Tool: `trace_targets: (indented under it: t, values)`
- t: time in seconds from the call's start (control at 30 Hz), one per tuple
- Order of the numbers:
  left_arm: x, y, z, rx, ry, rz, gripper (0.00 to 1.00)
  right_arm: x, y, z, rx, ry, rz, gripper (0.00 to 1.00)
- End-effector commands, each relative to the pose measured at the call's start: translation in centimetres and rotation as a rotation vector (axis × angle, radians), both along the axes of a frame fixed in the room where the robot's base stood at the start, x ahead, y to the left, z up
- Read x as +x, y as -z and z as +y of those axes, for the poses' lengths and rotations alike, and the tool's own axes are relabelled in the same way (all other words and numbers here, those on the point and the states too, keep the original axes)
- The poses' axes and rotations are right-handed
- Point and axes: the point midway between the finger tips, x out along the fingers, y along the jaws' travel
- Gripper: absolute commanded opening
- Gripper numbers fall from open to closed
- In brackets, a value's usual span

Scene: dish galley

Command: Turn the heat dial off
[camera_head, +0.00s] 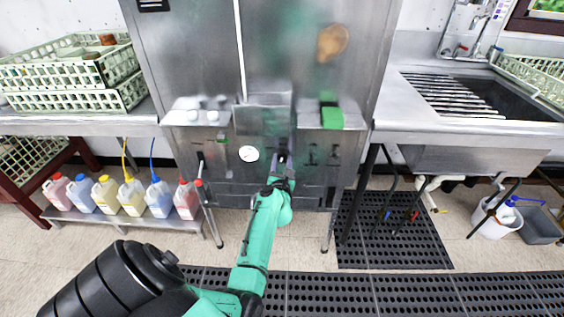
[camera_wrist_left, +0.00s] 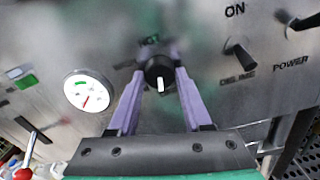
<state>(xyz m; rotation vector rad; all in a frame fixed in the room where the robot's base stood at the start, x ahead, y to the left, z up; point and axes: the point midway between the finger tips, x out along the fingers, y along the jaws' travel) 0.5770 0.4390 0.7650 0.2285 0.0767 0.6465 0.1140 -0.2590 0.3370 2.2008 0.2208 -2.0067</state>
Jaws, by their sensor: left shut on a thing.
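The heat dial is a round black knob (camera_wrist_left: 160,75) with a white pointer mark, on the steel front panel of the machine. In the left wrist view the pointer points down, tilted very slightly. My left gripper (camera_wrist_left: 162,82) has its purple fingers closed around the knob, one on each side. In the head view my left gripper (camera_head: 284,160) is at the panel, and its fingers hide most of the knob. The lettering above the knob is partly hidden and blurred. My right gripper is not in view.
A round white gauge (camera_wrist_left: 88,91) with a red needle is left of the knob. A black switch (camera_wrist_left: 240,56) marked ON is to its right. A red-tipped lever (camera_wrist_left: 33,147) sticks out at lower left. A sink (camera_head: 487,97) stands right of the machine.

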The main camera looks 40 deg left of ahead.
Motion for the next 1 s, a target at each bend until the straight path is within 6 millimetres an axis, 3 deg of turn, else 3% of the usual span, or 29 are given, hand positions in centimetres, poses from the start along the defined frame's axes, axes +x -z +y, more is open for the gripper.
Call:
trace_targets:
  t: [0.4, 0.97, 1.0]
  values:
    - [0.02, 0.09, -0.07, -0.177, 0.001, -0.131, 0.0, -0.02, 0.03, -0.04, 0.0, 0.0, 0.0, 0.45]
    - [0.0, 0.07, -0.04, -0.204, 0.001, -0.153, 0.0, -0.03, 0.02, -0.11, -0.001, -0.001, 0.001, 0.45]
    - [0.0, 0.07, -0.04, -0.204, 0.001, -0.153, 0.57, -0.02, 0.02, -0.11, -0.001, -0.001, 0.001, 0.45]
